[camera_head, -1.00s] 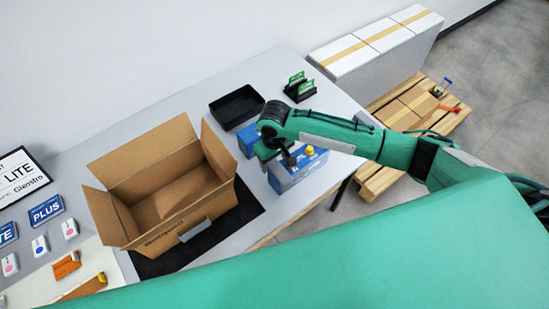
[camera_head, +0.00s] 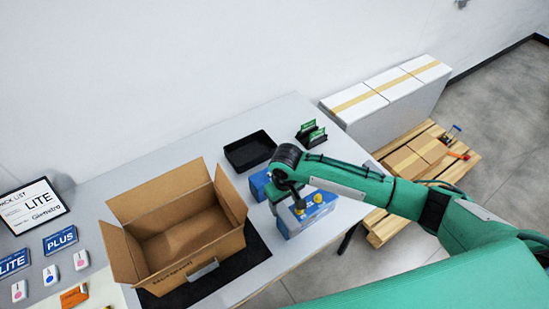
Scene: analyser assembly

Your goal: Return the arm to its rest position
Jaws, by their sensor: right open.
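My right arm comes in from the right, and its gripper (camera_head: 297,204) points down over a blue-and-white box (camera_head: 309,221) near the table's front right edge. The gripper is open. Yellow round parts (camera_head: 318,197) show on top of the box, beside the fingers. I cannot tell whether the fingers touch the box. My left gripper is not in view.
An open cardboard box (camera_head: 183,268) stands on a black mat (camera_head: 256,256) to the left. Behind are another blue box (camera_head: 258,184), a black tray (camera_head: 249,151) and a black holder with green cards (camera_head: 311,134). Pallet cartons (camera_head: 415,156) stand right of the table (camera_head: 165,167).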

